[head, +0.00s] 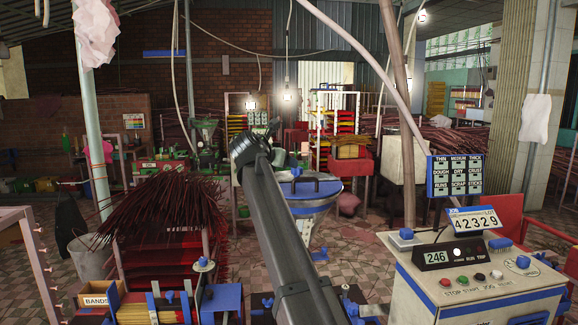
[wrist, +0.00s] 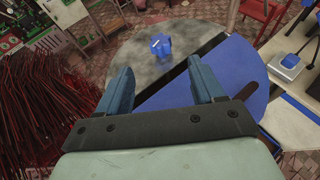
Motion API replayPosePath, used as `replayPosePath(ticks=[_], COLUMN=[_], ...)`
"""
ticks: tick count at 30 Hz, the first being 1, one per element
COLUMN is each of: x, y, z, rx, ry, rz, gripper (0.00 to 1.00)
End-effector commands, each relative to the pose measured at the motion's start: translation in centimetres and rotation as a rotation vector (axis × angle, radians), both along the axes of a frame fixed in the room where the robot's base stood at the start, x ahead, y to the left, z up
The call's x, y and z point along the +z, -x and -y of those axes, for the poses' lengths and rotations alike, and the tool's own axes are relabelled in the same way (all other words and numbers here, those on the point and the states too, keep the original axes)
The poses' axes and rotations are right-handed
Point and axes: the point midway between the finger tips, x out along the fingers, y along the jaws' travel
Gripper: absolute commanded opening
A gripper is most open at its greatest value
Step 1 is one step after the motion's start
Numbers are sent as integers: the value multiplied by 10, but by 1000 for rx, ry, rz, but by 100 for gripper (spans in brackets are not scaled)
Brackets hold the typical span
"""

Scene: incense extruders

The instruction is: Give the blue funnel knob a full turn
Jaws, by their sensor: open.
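A small blue knob (wrist: 160,44) stands on a round grey plate (wrist: 135,50) in the wrist view. I take it for the funnel knob. A blue panel (wrist: 213,72) covers the right part of the plate, beside a dark slot. My gripper (wrist: 160,76) is open and empty. Its two blue fingers point towards the plate, and the knob shows beyond their tips, roughly centred between them, apart from both. In the head view, a round blue-topped stand (head: 316,189) is partly behind my arm; a small blue part (head: 296,172) shows on it. My fingers are not clear there.
A heap of dark red sticks (head: 165,210) lies to the left, also in the wrist view (wrist: 38,115). A control console (head: 470,280) with displays, buttons and blue knobs stands at the right. Blue-trimmed fixtures (head: 220,300) line the front edge.

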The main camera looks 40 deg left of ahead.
Motion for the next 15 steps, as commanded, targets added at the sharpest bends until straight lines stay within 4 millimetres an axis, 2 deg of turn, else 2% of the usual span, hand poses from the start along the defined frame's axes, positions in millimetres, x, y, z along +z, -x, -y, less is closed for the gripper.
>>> replayPosePath(ticks=[3, 9, 15], x=[5, -2, -1], y=[16, 13, 10], z=[4, 22, 33], rx=[-5, -150, -243], ry=[-6, -70, -81], rz=[-4, -56, -64], gripper=[67, 67, 67])
